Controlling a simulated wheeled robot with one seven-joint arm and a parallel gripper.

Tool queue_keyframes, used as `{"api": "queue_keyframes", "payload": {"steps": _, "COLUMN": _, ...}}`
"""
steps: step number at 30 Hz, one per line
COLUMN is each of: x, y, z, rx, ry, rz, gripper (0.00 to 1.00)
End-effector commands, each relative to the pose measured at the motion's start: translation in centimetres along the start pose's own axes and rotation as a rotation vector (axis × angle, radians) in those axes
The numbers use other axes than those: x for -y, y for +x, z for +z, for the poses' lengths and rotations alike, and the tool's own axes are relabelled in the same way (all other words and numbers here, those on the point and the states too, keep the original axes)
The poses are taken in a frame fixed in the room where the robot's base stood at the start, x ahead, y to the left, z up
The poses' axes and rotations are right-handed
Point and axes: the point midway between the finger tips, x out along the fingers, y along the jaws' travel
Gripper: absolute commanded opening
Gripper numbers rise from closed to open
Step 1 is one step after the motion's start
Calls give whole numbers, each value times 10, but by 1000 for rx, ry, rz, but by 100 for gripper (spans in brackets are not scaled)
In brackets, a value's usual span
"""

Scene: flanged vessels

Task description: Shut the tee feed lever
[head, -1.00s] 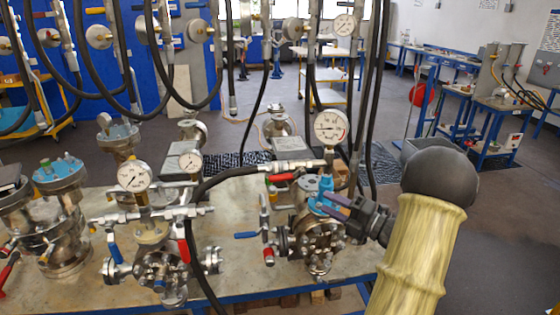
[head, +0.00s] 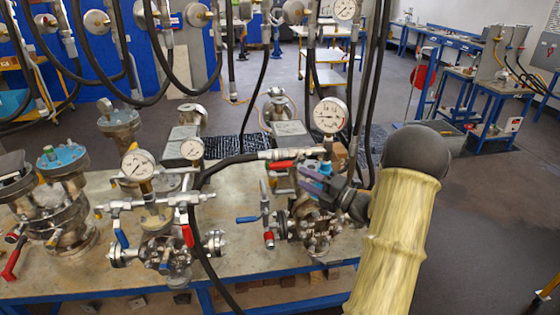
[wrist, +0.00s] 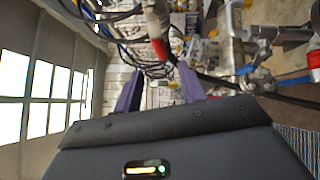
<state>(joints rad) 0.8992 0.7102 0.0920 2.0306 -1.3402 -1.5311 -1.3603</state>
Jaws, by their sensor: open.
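The tee feed lever appears to be the red lever (head: 281,165) at the end of the black hose, by the tee below the right-hand gauge (head: 330,115). It lies roughly in line with the hose fitting. My gripper (head: 312,182) is just right of and below it, in front of the right flanged vessel (head: 318,232), which it partly hides. In the wrist view my gripper (wrist: 160,84) has its two purple fingers apart with nothing held. A red lever (wrist: 160,47) shows just beyond the fingertips. Contact with it is not visible.
A blue lever (head: 247,219) and another red lever (head: 268,238) stick out left of the right vessel. A second gauged vessel (head: 165,250) stands left on the bench (head: 95,283). Black hoses hang close by. The floor at right is open.

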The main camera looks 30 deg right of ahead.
Motion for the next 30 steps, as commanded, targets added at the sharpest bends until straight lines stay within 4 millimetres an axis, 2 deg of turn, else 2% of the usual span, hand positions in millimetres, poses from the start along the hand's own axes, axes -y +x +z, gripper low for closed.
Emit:
{"api": "queue_keyframes", "payload": {"steps": 9, "x": -4, "y": 57, "z": 1, "rx": -1, "ry": 1, "rz": 1, "gripper": 40}}
{"api": "queue_keyframes", "payload": {"steps": 15, "x": -2, "y": 87, "z": 1, "rx": 0, "ry": 2, "rz": 0, "gripper": 40}}
{"api": "queue_keyframes", "payload": {"steps": 19, "x": -1, "y": 96, "z": 0, "rx": 0, "ry": 1, "rz": 0, "gripper": 40}}
{"api": "queue_keyframes", "payload": {"steps": 27, "x": 0, "y": 97, "z": 0, "rx": 1, "ry": 1, "rz": 0, "gripper": 40}}
{"api": "queue_keyframes", "payload": {"steps": 30, "x": 0, "y": 97, "z": 0, "rx": 1, "ry": 1, "rz": 0, "gripper": 23}}
